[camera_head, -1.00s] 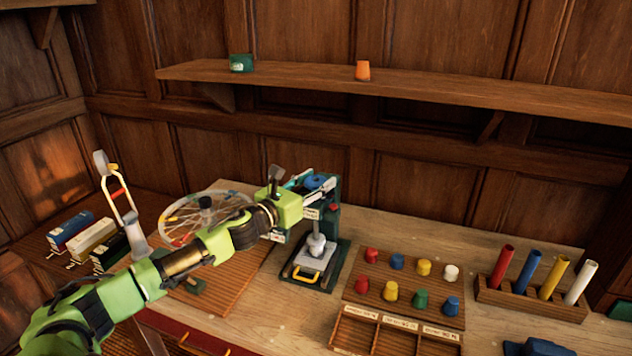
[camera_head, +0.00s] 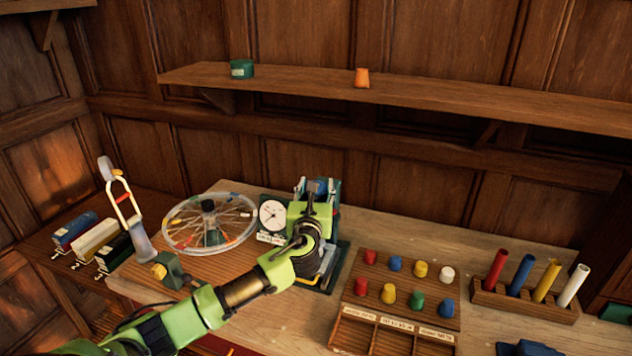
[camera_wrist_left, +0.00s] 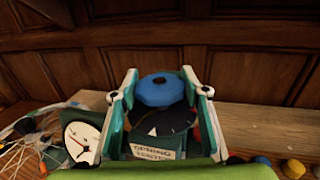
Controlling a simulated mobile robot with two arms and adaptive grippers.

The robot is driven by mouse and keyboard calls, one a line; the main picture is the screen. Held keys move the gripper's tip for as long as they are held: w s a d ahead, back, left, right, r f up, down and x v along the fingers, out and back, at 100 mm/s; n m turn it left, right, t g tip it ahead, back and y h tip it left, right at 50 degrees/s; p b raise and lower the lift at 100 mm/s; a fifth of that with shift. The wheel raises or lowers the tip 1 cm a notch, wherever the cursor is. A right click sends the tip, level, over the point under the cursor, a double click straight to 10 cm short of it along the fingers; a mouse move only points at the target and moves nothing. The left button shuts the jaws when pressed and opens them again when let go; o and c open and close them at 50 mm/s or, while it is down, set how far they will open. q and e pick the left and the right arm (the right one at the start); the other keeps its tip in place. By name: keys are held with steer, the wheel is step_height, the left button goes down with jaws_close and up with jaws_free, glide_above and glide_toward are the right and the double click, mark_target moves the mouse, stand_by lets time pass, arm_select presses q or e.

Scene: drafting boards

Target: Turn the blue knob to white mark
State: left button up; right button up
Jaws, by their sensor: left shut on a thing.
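The blue knob (camera_wrist_left: 162,90) stands at the top of the spring tester (camera_wrist_left: 155,152), above a dark round dial face (camera_wrist_left: 165,118). A small white mark (camera_wrist_left: 152,131) shows on the dial's near side, below the knob. My left gripper (camera_wrist_left: 160,78) is shut on the blue knob, with one finger on each side of it. In the head view, my left gripper (camera_head: 317,186) reaches the tester's upper part from the front, and a bit of the blue knob (camera_head: 319,186) shows between the fingers. The wrist hides most of the tester there. My right gripper is out of view.
A white-faced gauge (camera_head: 271,214) stands left of the gripper, beside a spoked wheel (camera_head: 208,222). A peg board (camera_head: 372,291) with several coloured pegs lies to the right, then a rack (camera_head: 525,302) of coloured tubes. A shelf (camera_head: 440,93) runs along the wall behind.

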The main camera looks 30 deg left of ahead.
arm_select(q)
steer(key=n+g+y, duration=0.2)
steer(key=y, duration=0.1)
steer(key=shift+w+d+r+n+y, duration=0.1)
steer(key=shift+n+y, duration=0.2)
steer(key=shift+n, duration=0.1)
steer(key=shift+n+g+y, duration=1.6)
steer(key=shift+g, duration=0.8)
steer(key=o, duration=1.1)
steer(key=shift+o, duration=0.2)
steer(key=v, duration=1.1)
steer(key=shift+s+d+f, duration=0.25)
steer(key=shift+d, duration=0.1)
